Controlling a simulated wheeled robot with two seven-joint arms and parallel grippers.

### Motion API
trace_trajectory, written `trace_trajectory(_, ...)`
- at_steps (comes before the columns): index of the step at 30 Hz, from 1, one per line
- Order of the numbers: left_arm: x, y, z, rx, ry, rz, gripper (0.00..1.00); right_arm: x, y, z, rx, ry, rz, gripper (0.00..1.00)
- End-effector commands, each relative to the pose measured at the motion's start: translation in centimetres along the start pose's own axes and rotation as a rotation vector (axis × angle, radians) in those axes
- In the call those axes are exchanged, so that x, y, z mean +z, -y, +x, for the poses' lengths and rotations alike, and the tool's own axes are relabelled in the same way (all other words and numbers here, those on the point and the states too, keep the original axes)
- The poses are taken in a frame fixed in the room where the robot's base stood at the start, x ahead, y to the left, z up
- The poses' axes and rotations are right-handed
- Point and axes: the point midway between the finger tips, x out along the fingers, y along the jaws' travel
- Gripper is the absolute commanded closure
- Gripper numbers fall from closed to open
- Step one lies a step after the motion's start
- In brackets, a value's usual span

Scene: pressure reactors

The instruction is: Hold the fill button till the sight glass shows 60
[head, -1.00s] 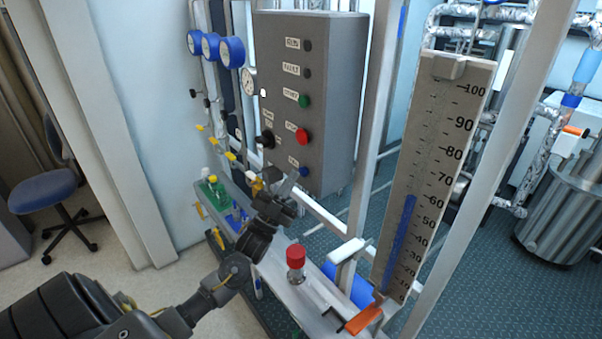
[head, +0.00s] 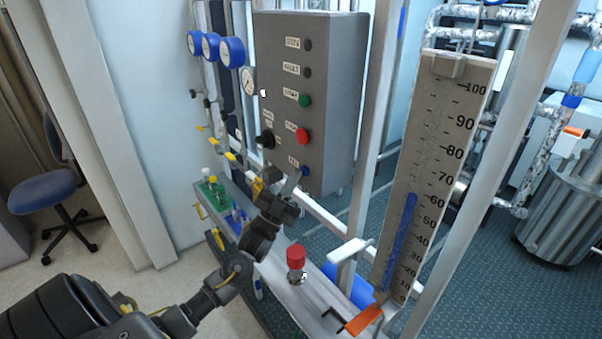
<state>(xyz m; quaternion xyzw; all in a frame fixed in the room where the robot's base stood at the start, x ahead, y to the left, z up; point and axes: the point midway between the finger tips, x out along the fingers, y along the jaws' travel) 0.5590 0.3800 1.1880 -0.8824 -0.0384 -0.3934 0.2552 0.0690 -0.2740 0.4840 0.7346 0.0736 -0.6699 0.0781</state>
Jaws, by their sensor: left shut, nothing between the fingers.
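The grey control box (head: 335,110) has several buttons in a column. The lowest is a blue button (head: 305,171); the small label (head: 293,162) beside it is too blurred to read, so I cannot confirm it is the fill button. The sight glass (head: 455,100) is a tall tilted scale. Its blue column (head: 404,230) tops out at about the 60 mark. My left gripper (head: 292,181) is shut and empty, with its tips just below and left of the blue button. I cannot tell whether they touch it. My right gripper is out of view.
A red button (head: 302,136) and a green button (head: 305,101) sit above the blue one. A black knob (head: 266,140) is at the box's left edge. A red-capped fitting (head: 296,258) and an orange-handled valve (head: 364,319) stand below. Metal frame posts (head: 372,120) flank the box.

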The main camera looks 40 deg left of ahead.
Motion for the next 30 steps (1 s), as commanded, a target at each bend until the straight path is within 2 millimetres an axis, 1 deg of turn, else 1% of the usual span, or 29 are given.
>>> trace_trajectory(11, -0.1, 0.1, 0.0, 0.000, 0.000, 0.000, 1.00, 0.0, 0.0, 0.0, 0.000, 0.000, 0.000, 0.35)
trace_trajectory(22, -0.8, 0.8, -1.1, 0.000, 0.000, -0.001, 1.00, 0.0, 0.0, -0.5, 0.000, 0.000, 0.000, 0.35)
trace_trajectory(30, -0.9, 0.9, -1.2, 0.000, 0.000, 0.000, 1.00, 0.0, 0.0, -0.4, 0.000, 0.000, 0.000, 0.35)
